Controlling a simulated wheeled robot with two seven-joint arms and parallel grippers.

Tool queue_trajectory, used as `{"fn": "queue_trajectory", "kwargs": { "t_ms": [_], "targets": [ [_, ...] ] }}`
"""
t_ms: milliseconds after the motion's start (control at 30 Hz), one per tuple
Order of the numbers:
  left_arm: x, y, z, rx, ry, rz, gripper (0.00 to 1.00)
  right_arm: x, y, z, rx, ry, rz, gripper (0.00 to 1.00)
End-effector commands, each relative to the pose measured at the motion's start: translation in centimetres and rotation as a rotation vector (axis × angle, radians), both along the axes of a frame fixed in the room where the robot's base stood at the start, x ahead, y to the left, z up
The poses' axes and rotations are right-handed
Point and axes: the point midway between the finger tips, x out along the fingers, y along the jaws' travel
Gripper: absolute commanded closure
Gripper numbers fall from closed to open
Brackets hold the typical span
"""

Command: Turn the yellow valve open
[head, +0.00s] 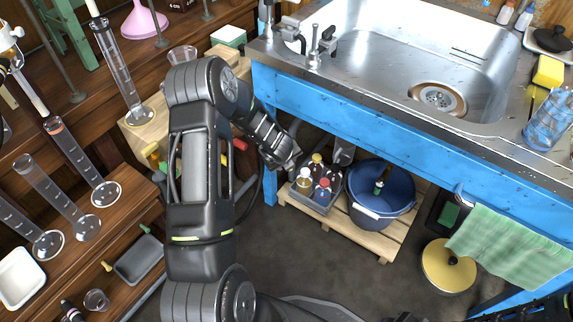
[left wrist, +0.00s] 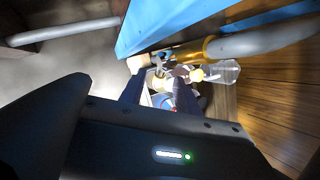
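No yellow valve can be made out for certain. In the left wrist view a yellow-brass fitting (left wrist: 196,50) sits on a grey pipe beside the blue sink frame, just beyond my left gripper. A small pale-yellow part (left wrist: 196,75) shows below it, too blurred to name. My left gripper (head: 292,160) hangs under the sink's left front edge, above the tray of bottles. It also shows in the left wrist view (left wrist: 158,92), its dark fingers apart with nothing clearly held. My right gripper is not clearly visible; a dark part of my arm shows at the lower right of the head view.
The blue sink bench (head: 360,115) stands over a wooden pallet (head: 385,242) with a bottle tray (head: 311,203) and a blue bucket (head: 372,215). Glass cylinders (head: 88,226) stand at left. A green towel (head: 515,245) hangs at right.

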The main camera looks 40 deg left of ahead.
Motion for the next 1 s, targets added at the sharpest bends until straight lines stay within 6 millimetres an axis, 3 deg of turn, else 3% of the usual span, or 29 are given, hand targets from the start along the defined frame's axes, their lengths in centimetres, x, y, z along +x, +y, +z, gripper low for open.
{"fn": "queue_trajectory", "kwargs": {
  "t_ms": [200,500,1000],
  "targets": [
    [1.0,0.5,-2.1,0.000,0.000,0.000,0.61,0.1,0.0,-0.7,-0.001,-0.003,-0.001,0.57],
    [1.1,0.5,-2.2,0.000,0.000,0.000,0.61,0.1,0.0,-0.7,-0.001,-0.004,-0.001,0.57],
    [1.1,0.6,-2.2,0.000,0.000,0.000,1.00,0.1,0.0,-0.7,-0.001,-0.003,-0.001,0.57]
  ]
}}
